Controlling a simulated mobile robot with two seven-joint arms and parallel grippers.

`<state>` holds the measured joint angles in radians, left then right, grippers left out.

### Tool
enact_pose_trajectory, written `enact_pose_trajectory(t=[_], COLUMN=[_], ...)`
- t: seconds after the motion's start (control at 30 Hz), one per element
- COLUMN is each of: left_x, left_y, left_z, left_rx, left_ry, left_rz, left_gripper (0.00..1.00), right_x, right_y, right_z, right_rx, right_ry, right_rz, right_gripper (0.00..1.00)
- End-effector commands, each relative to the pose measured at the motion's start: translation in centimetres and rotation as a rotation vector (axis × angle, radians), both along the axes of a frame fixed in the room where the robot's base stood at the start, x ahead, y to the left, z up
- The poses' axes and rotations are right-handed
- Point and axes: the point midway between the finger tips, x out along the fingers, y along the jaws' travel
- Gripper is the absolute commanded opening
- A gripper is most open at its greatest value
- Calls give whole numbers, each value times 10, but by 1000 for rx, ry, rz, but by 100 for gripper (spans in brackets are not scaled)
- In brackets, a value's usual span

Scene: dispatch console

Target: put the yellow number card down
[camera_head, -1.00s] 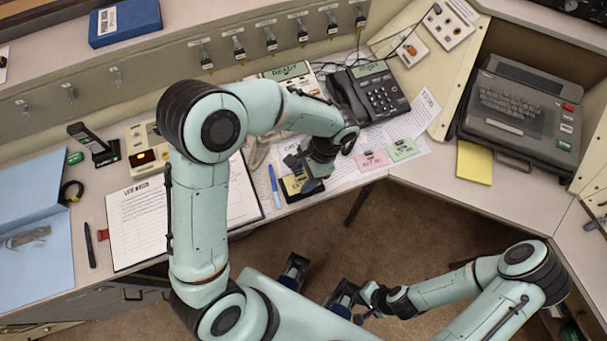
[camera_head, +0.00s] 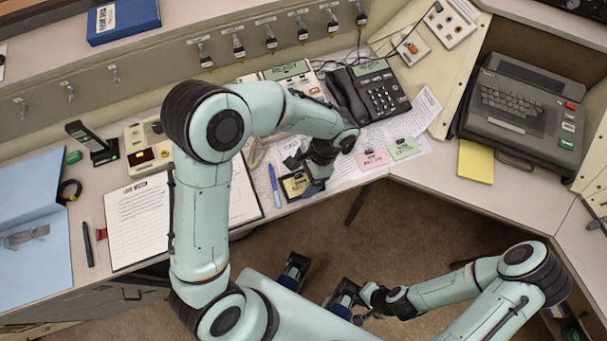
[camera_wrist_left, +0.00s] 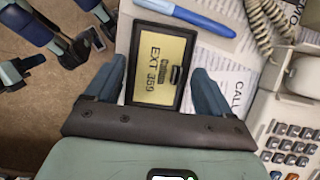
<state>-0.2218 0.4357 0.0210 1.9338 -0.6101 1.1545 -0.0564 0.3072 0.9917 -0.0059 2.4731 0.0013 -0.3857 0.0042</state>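The yellow number card (camera_head: 295,185) lies in a black frame near the desk's front edge. The left wrist view shows it reading "EXT 359" (camera_wrist_left: 158,62), with a small dark clip on its face. My left gripper (camera_head: 311,182) is just over it, partly hiding its right side in the head view. In the left wrist view its two blue fingers (camera_wrist_left: 157,88) stand on either side of the frame, with a gap on each side, so it is open. My right gripper (camera_head: 358,305) is low over the floor, away from the desk; its fingers are too small to read.
A blue pen (camera_head: 274,185) and a clipboard sheet (camera_head: 137,222) lie left of the card. Pink (camera_head: 373,158) and green (camera_head: 404,148) cards lie to its right on papers. A dark telephone (camera_head: 380,95) stands behind. A yellow pad (camera_head: 476,161) lies further right.

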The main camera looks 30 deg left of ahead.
Motion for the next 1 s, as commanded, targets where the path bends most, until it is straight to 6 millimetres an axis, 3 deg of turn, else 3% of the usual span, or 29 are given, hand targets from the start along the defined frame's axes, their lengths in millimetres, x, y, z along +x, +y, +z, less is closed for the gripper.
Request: enact_pose_trajectory(t=[0.27,0.8,1.0], left_x=[0,30,34], left_y=[0,-25,-29], left_z=[7,105,121], left_rx=[-1,-1,-1], left_ry=[-2,-4,-1], left_rz=[0,-2,0], left_gripper=[82,82,82], right_x=[1,8,8], right_y=[0,0,0], right_z=[5,23,25], right_rx=[0,0,0], right_ry=[-1,-9,-10], right_rz=[1,0,0], right_gripper=[0,0,0])
